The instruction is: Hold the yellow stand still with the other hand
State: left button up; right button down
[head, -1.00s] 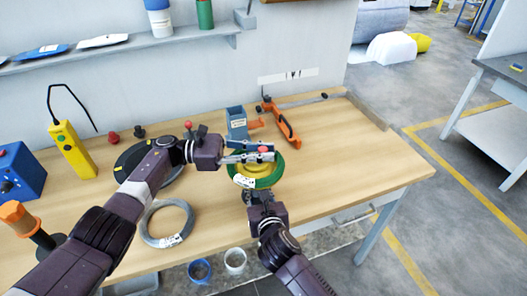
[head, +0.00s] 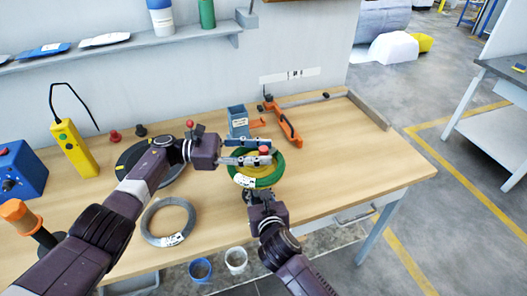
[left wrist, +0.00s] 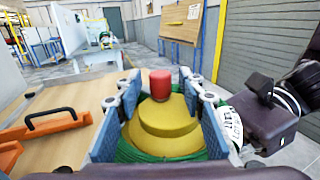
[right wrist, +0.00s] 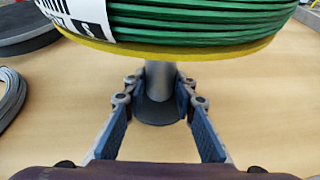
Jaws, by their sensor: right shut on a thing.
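The yellow stand (head: 276,165) is upright on the bench with a green coil (head: 268,181) around it. In the left wrist view its yellow hub (left wrist: 168,125) is topped by a red knob (left wrist: 160,84). My left gripper (head: 256,151) is open, its fingers apart on either side of the hub and knob. In the right wrist view, my right gripper (right wrist: 159,84) is shut on the stand's grey post (right wrist: 160,76), under the yellow disc (right wrist: 172,54). The coil's white label (right wrist: 82,14) faces that camera.
A grey coil (head: 152,232) lies left of the stand. A dark round disc (head: 130,160) is partly behind my left arm. A blue-grey holder (head: 237,120) and an orange tool (head: 287,128) are behind the stand. Bare bench is free to the right.

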aim_at(235, 152)
pick_arm(q)
jog(key=a, duration=0.6)
jog(key=shift+w+a, duration=0.2)
jog(key=shift+a, duration=0.2)
